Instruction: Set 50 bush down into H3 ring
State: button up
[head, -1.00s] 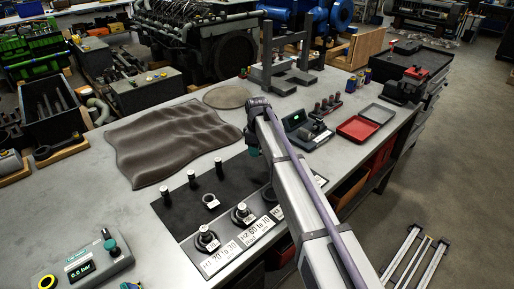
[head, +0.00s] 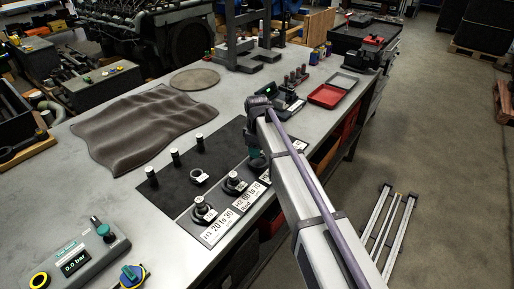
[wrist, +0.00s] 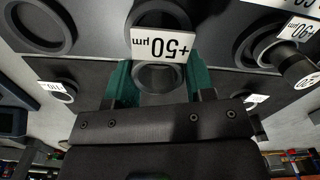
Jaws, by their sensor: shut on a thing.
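My gripper (wrist: 158,75) has green fingers and is shut on a grey bush (wrist: 158,77), a round collar with a white "+50 µm" tag (wrist: 163,45) on it. Just beyond the tag is a dark ring (wrist: 156,13), partly hidden by the tag; its name cannot be read, and I cannot tell whether the bush touches it. In the head view, only a bit of teal gripper (head: 257,161) shows beside my arm, over the right part of the dark mat (head: 172,192); the bush and the H3 label are hidden there.
The H1 ring (head: 203,213) and H2 ring (head: 236,185) hold upright plugs. Several dark pins (head: 175,158) and a tagged collar (head: 198,177) stand on the mat. In the wrist view, an empty ring (wrist: 42,28) is at left. A pressure box (head: 84,252) sits at lower left.

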aim_at(258, 165)
notch_tip(258, 165, down, 4)
jog(key=b, duration=0.3)
jog(key=shift+f, duration=0.15)
jog(key=shift+s+b, duration=0.2)
jog(key=shift+b, duration=0.25)
jog(key=shift+s+d+f, duration=0.15)
jog(key=shift+s+f, duration=0.05)
jog(key=shift+s, duration=0.05)
jog(key=shift+c, duration=0.2)
jog(key=shift+s+b, duration=0.15)
jog(key=shift+b, duration=0.15)
jog(key=shift+c, duration=0.5)
jog(key=o, duration=0.8)
jog(key=shift+s+d, duration=0.1)
jog(key=shift+o, duration=0.5)
jog(key=shift+r+p, duration=0.45)
jog(key=shift+p, duration=0.2)
jog(key=shift+o, duration=0.9)
notch_tip(258, 165, up, 11)
jog(key=p, duration=1.1)
jog(key=shift+w+a, duration=0.2)
jog(key=shift+w, duration=0.15)
jog(key=shift+f, duration=0.15)
